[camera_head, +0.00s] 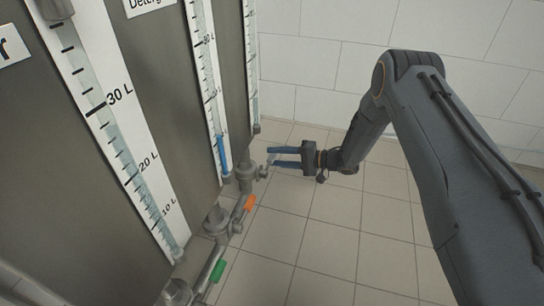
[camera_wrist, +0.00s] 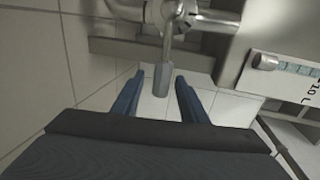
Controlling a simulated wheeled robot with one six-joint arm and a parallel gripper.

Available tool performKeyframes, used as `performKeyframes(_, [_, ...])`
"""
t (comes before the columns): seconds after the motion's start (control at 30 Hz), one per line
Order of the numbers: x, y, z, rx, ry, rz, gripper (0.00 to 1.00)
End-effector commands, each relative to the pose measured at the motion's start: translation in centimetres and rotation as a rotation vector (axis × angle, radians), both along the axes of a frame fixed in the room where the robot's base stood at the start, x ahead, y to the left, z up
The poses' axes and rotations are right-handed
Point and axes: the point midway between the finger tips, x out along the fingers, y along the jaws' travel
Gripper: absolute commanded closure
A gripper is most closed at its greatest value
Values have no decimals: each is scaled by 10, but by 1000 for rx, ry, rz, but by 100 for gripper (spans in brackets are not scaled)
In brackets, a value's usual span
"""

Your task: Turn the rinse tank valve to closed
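A valve with a grey lever handle (camera_wrist: 162,80) shows in the wrist view, its handle hanging from a metal pipe fitting (camera_wrist: 165,14). In the head view the valve body (camera_head: 245,176) is low at the far end of the tank row. I cannot read a rinse label, so its tank is not named in view. My gripper (camera_head: 270,157) points left at this valve with its blue fingers apart. In the wrist view my gripper (camera_wrist: 157,92) is open, and the grey handle lies in the gap between the fingertips without visible contact.
An orange handle (camera_head: 249,203) and a green handle (camera_head: 218,270) sit on nearer valves along the pipe. Tanks with level gauges (camera_head: 120,130) line the left, one labelled Detergent (camera_head: 150,4). Tiled floor (camera_head: 290,235) is free to the right. A white wall (camera_head: 310,60) stands behind.

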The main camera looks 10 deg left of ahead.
Motion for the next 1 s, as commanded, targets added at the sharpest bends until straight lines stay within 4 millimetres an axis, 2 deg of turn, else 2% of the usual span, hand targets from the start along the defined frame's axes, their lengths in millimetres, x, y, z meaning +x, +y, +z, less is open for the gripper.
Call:
performKeyframes(0.2, [-5, -36, 10, 0, 2, -2, 61])
performKeyframes(0.4, [-7, -55, 12, 0, 2, 0, 61])
performKeyframes(0.9, [-8, -57, 12, 0, 1, 1, 61])
performKeyframes(1.0, [-4, -54, 17, -10, -18, -7, 61])
